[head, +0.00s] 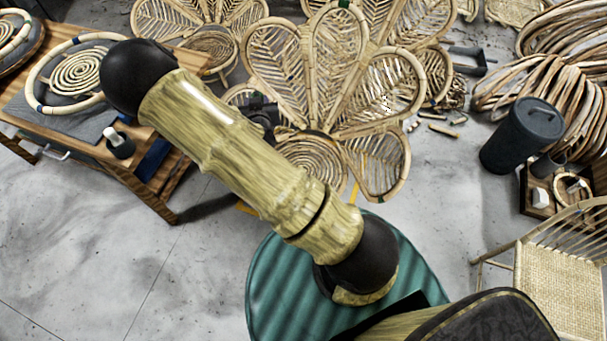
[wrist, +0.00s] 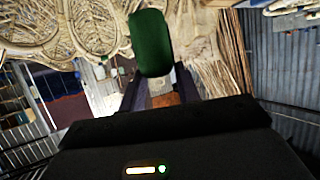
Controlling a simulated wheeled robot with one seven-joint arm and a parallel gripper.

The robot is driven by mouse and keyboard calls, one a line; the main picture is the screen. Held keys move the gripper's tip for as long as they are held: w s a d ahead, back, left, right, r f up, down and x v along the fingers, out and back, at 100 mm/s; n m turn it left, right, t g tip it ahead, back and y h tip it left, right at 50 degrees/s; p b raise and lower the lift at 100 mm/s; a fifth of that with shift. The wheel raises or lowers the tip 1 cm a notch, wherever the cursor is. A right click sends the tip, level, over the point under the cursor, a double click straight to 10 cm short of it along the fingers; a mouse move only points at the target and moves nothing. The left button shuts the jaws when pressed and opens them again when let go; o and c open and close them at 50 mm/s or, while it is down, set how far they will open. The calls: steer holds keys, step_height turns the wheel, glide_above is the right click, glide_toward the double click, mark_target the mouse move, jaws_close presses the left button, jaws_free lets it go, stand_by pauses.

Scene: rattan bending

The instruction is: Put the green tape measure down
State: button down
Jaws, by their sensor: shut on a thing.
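The green tape measure (wrist: 151,44) shows in the wrist view as a rounded dark green block at the top middle. My gripper (wrist: 156,80) is shut on it, with the dark fingers at its lower end. The tape measure is held up, apart from any surface that I can make out. In the head view my arm crosses the middle and hides most of the gripper's surroundings. The tape measure cannot be made out there.
A wooden workbench (head: 158,178) with round rattan coils and a dark bottle (head: 119,143) stands at the left. Petal-backed rattan chairs (head: 330,60) fill the back. A dark bin (head: 521,135) and a woven chair (head: 560,285) are at the right. Grey floor is clear at lower left.

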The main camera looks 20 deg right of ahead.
steer(key=w+d+f+m+g+h+b, duration=0.1)
steer(key=w+d+f+b, duration=0.3)
steer(key=f+b, duration=1.3)
steer(key=w+d+f+m+g+h+b, duration=0.1)
steer(key=w+d+f+m+h+b, duration=0.2)
steer(key=f+b, duration=1.5)
steer(key=w+d+f+m+g+h+b, duration=0.1)
steer(key=w+d+f+b, duration=0.5)
steer(key=f+b, duration=1.1)
steer(key=w+f+m+h, duration=0.1)
steer(key=w+f, duration=0.2)
steer(key=f, duration=0.5)
steer(key=shift+w+f+g+b, duration=0.15)
steer(key=shift+w+g+b, duration=0.15)
steer(key=shift+w+b, duration=0.1)
steer(key=shift+d, duration=0.1)
step_height(320, 180, down, 6)
steer(key=b, duration=0.3)
steer(key=shift+f+b, duration=0.15)
steer(key=shift+b, duration=0.2)
steer(key=shift+f+b, duration=1.2)
steer(key=shift+f, duration=0.65)
